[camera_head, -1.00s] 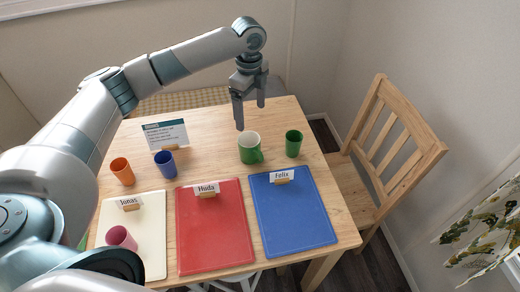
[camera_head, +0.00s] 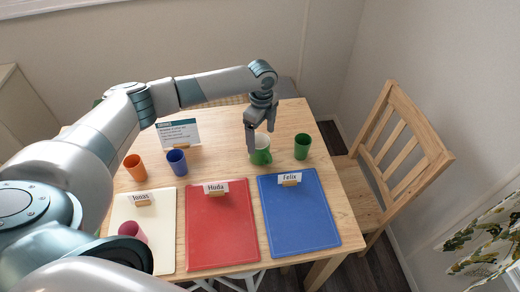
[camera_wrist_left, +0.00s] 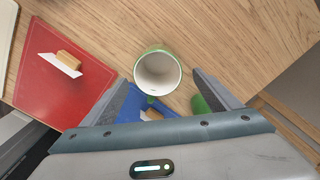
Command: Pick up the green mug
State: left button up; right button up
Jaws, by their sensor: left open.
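The green mug (camera_head: 261,156) stands upright on the wooden table, behind the gap between the red and blue boards. In the left wrist view the mug (camera_wrist_left: 157,72) shows its pale, empty inside, with its handle pointing toward my gripper. My left gripper (camera_head: 261,143) is open, its fingers pointing down right at the mug and partly hiding it in the head view. In the wrist view the mug lies ahead between the two open fingers (camera_wrist_left: 163,82), with nothing held. My right gripper is not in view.
A green cup (camera_head: 302,147) stands close to the mug's right. A blue cup (camera_head: 177,162), an orange cup (camera_head: 134,167) and a sign (camera_head: 178,133) are to the left. Red (camera_head: 222,235), blue (camera_head: 298,220) and cream (camera_head: 161,212) boards lie in front. A pink cup (camera_head: 132,231) is on the cream one.

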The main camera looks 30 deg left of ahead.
aim_at(261, 142)
pick_arm(q)
jog(key=shift+f, duration=1.1)
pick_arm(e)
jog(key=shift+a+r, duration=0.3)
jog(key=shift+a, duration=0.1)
pick_arm(q)
jog(key=shift+s+f+p, duration=0.1)
jog(key=shift+f+p, duration=0.35)
jog(key=shift+p, duration=0.1)
notch_tip(261, 142, down, 3)
jog(key=shift+a+f+p, duration=0.1)
jog(key=shift+p, duration=0.6)
jog(key=shift+f, duration=0.55)
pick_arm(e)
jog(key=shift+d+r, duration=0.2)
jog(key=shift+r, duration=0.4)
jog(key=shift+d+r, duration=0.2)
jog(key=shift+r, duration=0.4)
